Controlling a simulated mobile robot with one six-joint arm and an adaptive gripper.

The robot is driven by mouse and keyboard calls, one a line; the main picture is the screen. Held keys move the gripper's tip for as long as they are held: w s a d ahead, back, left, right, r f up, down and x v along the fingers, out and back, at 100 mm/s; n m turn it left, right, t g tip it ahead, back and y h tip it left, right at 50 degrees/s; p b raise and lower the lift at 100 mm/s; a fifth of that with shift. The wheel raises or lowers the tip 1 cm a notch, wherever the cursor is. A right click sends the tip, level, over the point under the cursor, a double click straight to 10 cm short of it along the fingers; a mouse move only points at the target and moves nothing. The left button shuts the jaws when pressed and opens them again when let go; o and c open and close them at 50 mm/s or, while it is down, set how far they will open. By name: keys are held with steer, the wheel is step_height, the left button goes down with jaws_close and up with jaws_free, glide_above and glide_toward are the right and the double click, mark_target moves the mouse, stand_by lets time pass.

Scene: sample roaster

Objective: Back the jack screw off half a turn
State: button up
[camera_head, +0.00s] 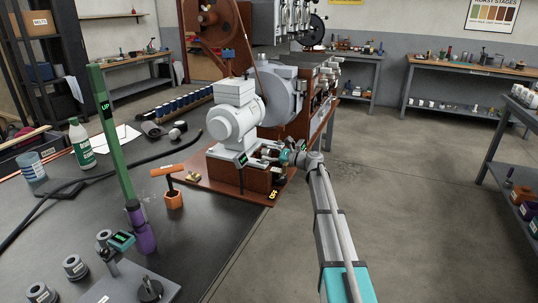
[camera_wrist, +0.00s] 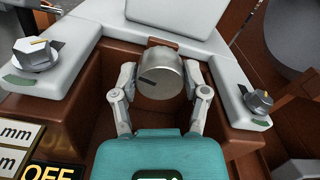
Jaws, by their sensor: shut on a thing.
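My gripper (camera_wrist: 162,86) is shut on this knob, one finger on each side. In the head view my gripper (camera_head: 283,157) reaches the base below the grey motor (camera_head: 234,118) from the right; the knob itself is too small to tell there.
Smaller pointer knobs stand on the plate at left (camera_wrist: 36,53) and right (camera_wrist: 259,101) of my gripper. An OFF label (camera_wrist: 51,172) is at lower left. An orange-handled tool (camera_head: 174,190) and a green post (camera_head: 112,135) stand on the dark bench.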

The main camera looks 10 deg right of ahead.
steer(key=shift+n, duration=0.6)
steer(key=shift+n, duration=1.2)
steer(key=shift+a+n, duration=0.1)
steer(key=shift+n, duration=1.9)
steer(key=o, duration=1.1)
steer(key=shift+o, duration=0.2)
steer(key=shift+s, duration=0.15)
steer(key=v, duration=1.2)
